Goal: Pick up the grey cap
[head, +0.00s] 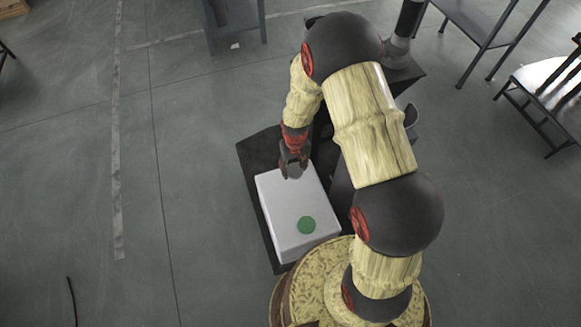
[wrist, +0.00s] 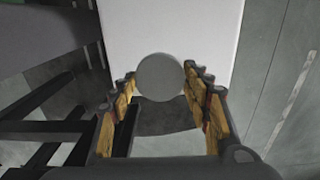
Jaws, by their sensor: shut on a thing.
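The grey cap (wrist: 160,77) is a round disc between the fingertips of my gripper (wrist: 163,84) in the wrist view. My gripper is shut on it, one finger at each side. In the head view my gripper (head: 294,164) is over the far end of a white box, with the grey cap (head: 294,171) at its tips. I cannot tell whether the cap still touches the box top.
The white box (head: 283,203) stands on a dark base (head: 254,163). A green disc (head: 306,225) lies on its near part. The floor at the left is mostly clear.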

